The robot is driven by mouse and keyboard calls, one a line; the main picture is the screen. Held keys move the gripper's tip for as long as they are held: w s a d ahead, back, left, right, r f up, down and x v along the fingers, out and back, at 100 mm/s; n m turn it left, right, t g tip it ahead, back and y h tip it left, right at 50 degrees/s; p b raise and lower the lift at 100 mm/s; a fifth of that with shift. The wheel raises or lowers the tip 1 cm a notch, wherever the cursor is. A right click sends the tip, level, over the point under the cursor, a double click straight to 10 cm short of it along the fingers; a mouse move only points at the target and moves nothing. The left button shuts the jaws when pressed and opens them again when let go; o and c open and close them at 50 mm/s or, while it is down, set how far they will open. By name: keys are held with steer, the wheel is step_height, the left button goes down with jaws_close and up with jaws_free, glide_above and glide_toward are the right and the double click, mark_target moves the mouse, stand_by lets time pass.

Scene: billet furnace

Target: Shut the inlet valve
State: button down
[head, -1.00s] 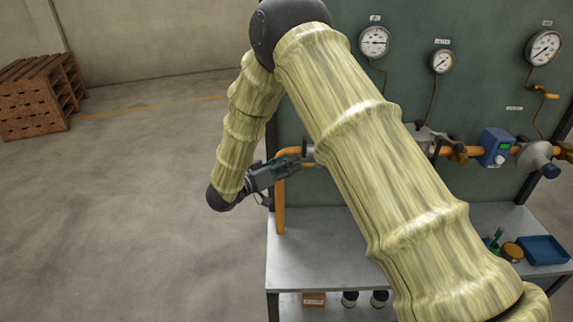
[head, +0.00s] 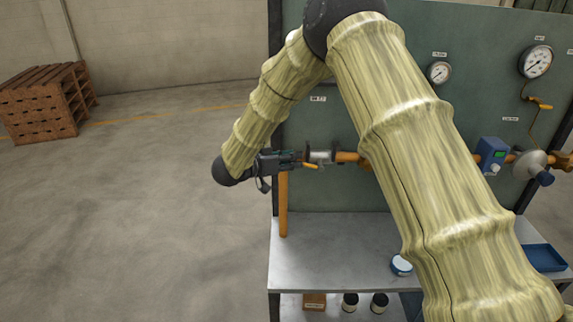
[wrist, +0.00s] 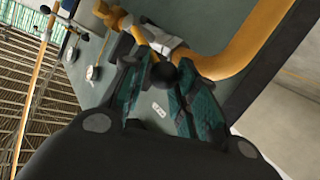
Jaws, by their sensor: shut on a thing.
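The inlet valve (head: 320,157) is a grey metal body on the orange pipe, at the left end of the green panel. In the wrist view, the grey valve body (wrist: 160,38) shows beyond the fingertips. My gripper (head: 298,160) reaches the valve from the left, roughly level, and is shut on this handle. In the wrist view, my gripper (wrist: 163,85) has a finger on each side of the knob. The exact contact is partly hidden.
The orange pipe bends down to the bench as a vertical leg (head: 283,205) just below my gripper. A blue meter (head: 492,156) and gauges (head: 537,61) are on the right. The bench (head: 330,255) holds a blue tray (head: 543,257).

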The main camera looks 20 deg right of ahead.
steer(key=shift+d+r+m+y, duration=0.3)
steer(key=shift+d+r, duration=0.05)
steer(key=shift+d, duration=0.25)
steer(key=shift+a, duration=0.1)
steer(key=c, duration=1.3)
jaws_free()
steer(key=shift+f, duration=0.1)
steer(key=shift+c, duration=0.2)
steer(key=shift+o, duration=0.8)
steer(key=shift+w+d+f, duration=0.25)
steer(key=shift+d+f, duration=0.05)
steer(key=shift+d, duration=0.05)
steer(key=shift+s+a+r, duration=0.15)
steer(key=shift+a+r, duration=0.05)
steer(key=shift+a, duration=0.35)
steer(key=shift+d, duration=0.1)
steer(key=v, duration=1.2)
